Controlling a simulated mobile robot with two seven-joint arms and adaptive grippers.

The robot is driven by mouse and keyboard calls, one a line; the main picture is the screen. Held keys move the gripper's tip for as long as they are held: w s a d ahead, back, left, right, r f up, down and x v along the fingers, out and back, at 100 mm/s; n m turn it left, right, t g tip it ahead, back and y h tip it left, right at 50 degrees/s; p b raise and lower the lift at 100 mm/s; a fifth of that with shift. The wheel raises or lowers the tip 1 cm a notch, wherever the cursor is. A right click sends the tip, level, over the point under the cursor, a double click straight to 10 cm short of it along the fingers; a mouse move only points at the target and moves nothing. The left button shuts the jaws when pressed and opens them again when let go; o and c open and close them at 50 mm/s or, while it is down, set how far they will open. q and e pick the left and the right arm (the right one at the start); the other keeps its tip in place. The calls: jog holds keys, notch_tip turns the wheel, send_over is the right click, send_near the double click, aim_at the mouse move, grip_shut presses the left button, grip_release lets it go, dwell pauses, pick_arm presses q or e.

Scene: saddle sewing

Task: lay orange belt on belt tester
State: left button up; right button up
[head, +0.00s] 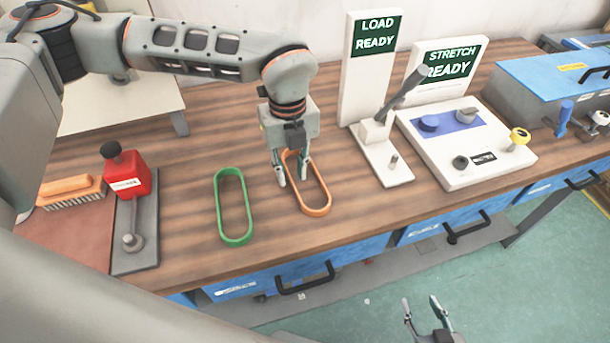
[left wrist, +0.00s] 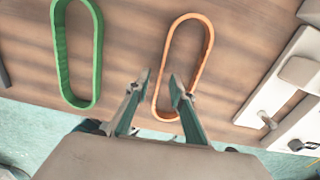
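The orange belt (head: 318,197) lies as a long loop on the wooden bench; it also shows in the left wrist view (left wrist: 205,50). My left gripper (head: 292,177) is open and empty, pointing down at the belt. In the left wrist view its fingertips (left wrist: 160,80) appear on either side of the belt's left strand; contact is unclear. A white station signed STRETCH READY (head: 465,150) has knobs and a blue panel. Beside it stands a LOAD READY station (head: 385,165) with a lever and a small peg. Which is the belt tester is unclear. My right gripper (head: 422,305) is open and empty, low beyond the bench front.
A green belt (head: 233,205) lies just left of the orange one. Further left are a red bottle-like tool (head: 125,172) on a grey plate and a brush (head: 72,190). A blue-topped machine (head: 555,85) stands at right. Bench between belts and LOAD READY station is clear.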

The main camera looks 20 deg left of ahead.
pick_arm(q)
jog(key=shift+f, duration=0.9)
grip_shut()
